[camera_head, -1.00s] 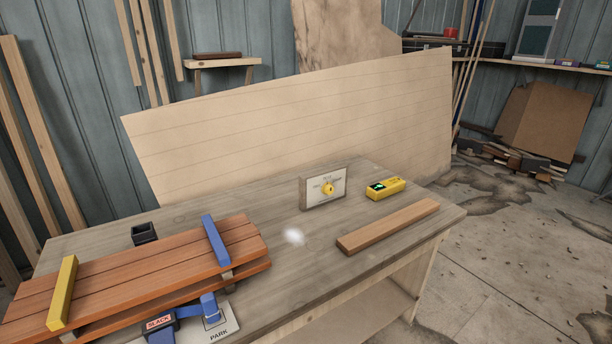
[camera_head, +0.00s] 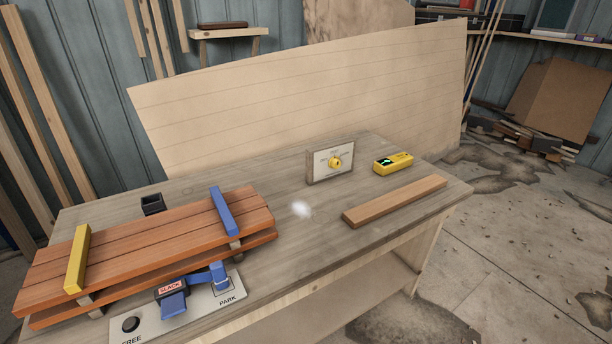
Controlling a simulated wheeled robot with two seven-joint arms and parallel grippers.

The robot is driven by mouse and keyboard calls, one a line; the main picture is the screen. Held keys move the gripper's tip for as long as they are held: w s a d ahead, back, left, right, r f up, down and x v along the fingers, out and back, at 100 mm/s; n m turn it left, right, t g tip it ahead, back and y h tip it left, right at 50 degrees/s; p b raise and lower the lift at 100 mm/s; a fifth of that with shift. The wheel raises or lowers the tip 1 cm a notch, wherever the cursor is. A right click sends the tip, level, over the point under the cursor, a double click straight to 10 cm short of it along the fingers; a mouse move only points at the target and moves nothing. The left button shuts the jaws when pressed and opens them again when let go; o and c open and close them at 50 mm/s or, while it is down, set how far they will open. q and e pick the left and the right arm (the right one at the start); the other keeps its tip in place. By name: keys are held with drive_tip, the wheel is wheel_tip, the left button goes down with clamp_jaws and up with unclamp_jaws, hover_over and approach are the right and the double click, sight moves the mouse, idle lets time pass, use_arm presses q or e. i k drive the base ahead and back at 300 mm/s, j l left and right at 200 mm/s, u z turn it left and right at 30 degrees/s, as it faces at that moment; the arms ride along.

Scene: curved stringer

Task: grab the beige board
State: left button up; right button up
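A narrow light-brown board (camera_head: 396,201) lies flat near the right front edge of the workbench (camera_head: 285,250). A large beige panel (camera_head: 300,95) with faint horizontal lines stands upright behind the bench; its lower edge is hidden by the bench top. I cannot tell from the picture alone which of the two is the beige board. Neither of my grippers shows in the head view.
A reddish plank stack (camera_head: 150,250) with a yellow bar (camera_head: 78,258) and blue bar (camera_head: 224,211) fills the bench's left. A dial box (camera_head: 331,162), yellow device (camera_head: 393,163), black holder (camera_head: 152,204) and blue clamp labelled SLACK (camera_head: 175,300) also sit there. The bench middle is mostly clear.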

sight(356, 217)
drive_tip(key=i+l, duration=0.15)
drive_tip(key=l, duration=0.2)
drive_tip(key=i+l+u, duration=0.15)
drive_tip(key=i+l, duration=0.2)
drive_tip(key=l, duration=0.3)
drive_tip(key=i+l+u, duration=0.1)
drive_tip(key=l, duration=0.25)
drive_tip(key=i+l, duration=0.2)
drive_tip(key=l, duration=0.15)
drive_tip(key=i+l+u, duration=0.15)
drive_tip(key=l, duration=0.2)
drive_tip(key=i+l, duration=0.15)
drive_tip(key=l, duration=0.25)
drive_tip(key=i+l+u, duration=0.1)
drive_tip(key=l, duration=0.25)
